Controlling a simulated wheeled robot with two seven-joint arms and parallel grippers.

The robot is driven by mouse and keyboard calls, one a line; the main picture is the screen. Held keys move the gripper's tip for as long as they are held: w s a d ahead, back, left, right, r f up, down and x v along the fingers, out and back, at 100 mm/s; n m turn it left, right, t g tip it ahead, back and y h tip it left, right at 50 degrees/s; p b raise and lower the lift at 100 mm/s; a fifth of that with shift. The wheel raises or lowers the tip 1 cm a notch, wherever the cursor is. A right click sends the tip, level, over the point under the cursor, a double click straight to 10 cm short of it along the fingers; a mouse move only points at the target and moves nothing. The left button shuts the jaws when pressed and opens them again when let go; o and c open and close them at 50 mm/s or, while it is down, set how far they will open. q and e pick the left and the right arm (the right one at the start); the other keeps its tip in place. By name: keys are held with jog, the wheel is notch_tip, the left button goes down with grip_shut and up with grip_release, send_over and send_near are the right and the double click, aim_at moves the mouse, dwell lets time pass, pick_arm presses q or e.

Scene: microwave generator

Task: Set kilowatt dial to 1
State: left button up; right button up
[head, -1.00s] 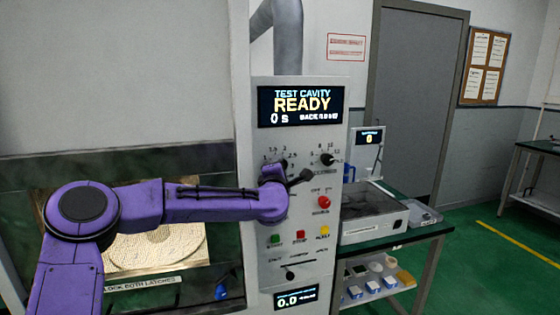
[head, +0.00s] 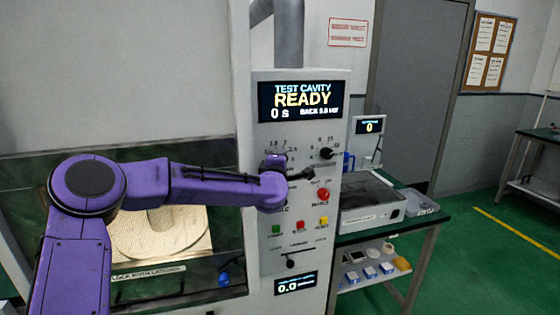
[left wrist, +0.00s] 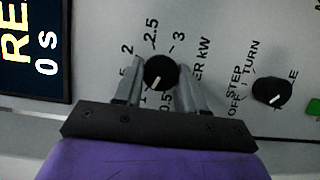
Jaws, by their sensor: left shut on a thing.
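The kilowatt dial (left wrist: 161,72) is a round black knob with a white pointer line, on the pale panel with numbers around it. In the left wrist view the pointer aims down and left, close to the 1 mark. My left gripper (left wrist: 158,85) has a finger on each side of the dial and is shut on it. In the head view the left gripper (head: 290,176) is at the control panel (head: 262,215), and the dial there is mostly hidden behind it. My right gripper is in neither view.
A second black knob (left wrist: 271,92) marked with OFF, STEP and TURN is close beside the held dial. Another knob (head: 327,153), a red button (head: 322,195) and small coloured buttons are on the panel. The display (head: 300,100) reads READY. A side table (head: 415,220) stands right.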

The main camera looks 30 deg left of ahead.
pick_arm(q)
jog(key=o, duration=1.1)
jog(key=shift+d, duration=0.1)
jog(key=b+v, duration=0.4)
jog(key=v, duration=0.6)
jog(key=shift+s+d, duration=0.1)
jog(key=shift+s, duration=0.15)
